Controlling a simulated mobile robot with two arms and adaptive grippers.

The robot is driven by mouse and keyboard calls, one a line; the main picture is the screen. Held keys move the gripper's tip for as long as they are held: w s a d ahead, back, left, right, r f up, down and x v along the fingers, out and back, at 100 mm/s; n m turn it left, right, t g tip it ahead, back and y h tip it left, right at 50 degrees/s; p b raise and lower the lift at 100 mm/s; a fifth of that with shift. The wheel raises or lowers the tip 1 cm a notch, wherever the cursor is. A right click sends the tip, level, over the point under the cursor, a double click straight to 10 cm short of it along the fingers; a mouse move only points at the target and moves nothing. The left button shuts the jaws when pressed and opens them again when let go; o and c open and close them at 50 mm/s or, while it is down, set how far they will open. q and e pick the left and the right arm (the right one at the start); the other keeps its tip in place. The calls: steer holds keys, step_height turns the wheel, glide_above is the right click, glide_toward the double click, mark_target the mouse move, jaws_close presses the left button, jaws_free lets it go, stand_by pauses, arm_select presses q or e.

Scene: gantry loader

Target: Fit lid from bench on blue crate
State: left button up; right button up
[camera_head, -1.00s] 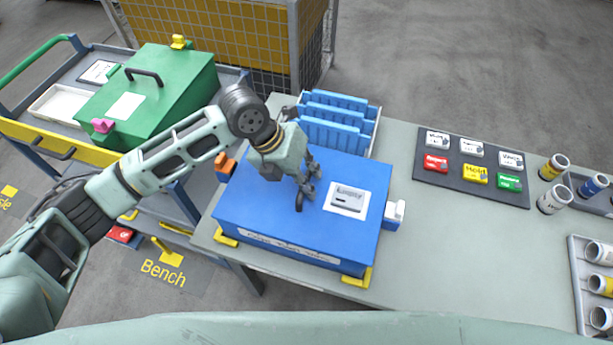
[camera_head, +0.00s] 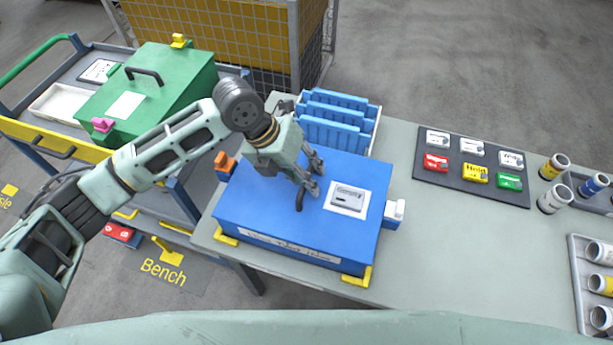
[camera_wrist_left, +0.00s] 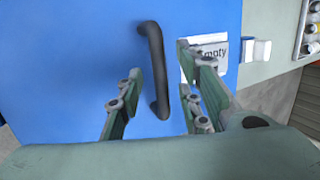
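The blue crate (camera_head: 310,258) stands on the bench between yellow corner pieces. A flat blue lid (camera_head: 262,207) with a dark handle (camera_head: 299,200) and a white label card lies over its top; I cannot tell whether it is fully seated. My left gripper (camera_head: 316,174) is just above the lid, close to the handle. In the left wrist view the left gripper (camera_wrist_left: 158,100) is open, its fingers apart, with the handle (camera_wrist_left: 155,70) between them and no finger clearly touching it. My right gripper is not in view.
An orange latch (camera_head: 224,162) and a white latch (camera_head: 395,211) are at the crate's sides. Blue dividers (camera_head: 335,120) stand in a tray behind it. A dark mat (camera_head: 450,183) with label cards lies right. A green box (camera_head: 150,95) sits on the left cart.

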arm_select(q)
steer(key=v, duration=1)
steer(key=shift+r, duration=0.2)
steer(key=shift+f, duration=0.1)
